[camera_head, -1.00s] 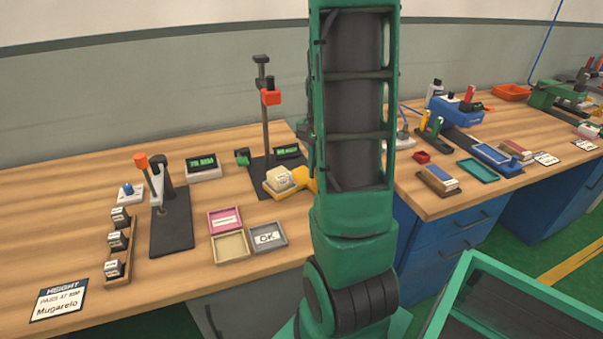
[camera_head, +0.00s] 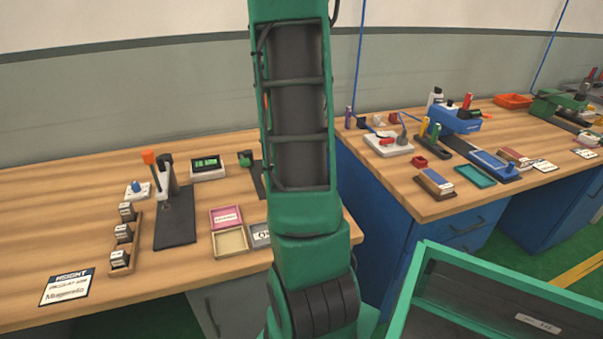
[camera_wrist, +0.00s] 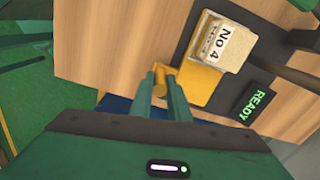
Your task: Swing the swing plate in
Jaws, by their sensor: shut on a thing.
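The yellow swing plate (camera_wrist: 198,86) is in the wrist view, with a cream block marked "No 4" (camera_wrist: 220,45) resting on it. My gripper (camera_wrist: 163,78) is shut on the small yellow handle (camera_wrist: 166,72) at the plate's left end. The plate lies over or beside a dark base (camera_wrist: 245,65); I cannot tell exactly how far it overlaps. In the head view my arm hides the plate, the block and my gripper.
A display reading "READY" (camera_wrist: 258,102) and a dark post (camera_wrist: 290,72) stand right of the plate. Pink (camera_head: 226,217) and tan (camera_head: 230,242) trays, a black stand (camera_head: 175,220) and a block rack (camera_head: 124,245) are on the wooden bench (camera_head: 70,195).

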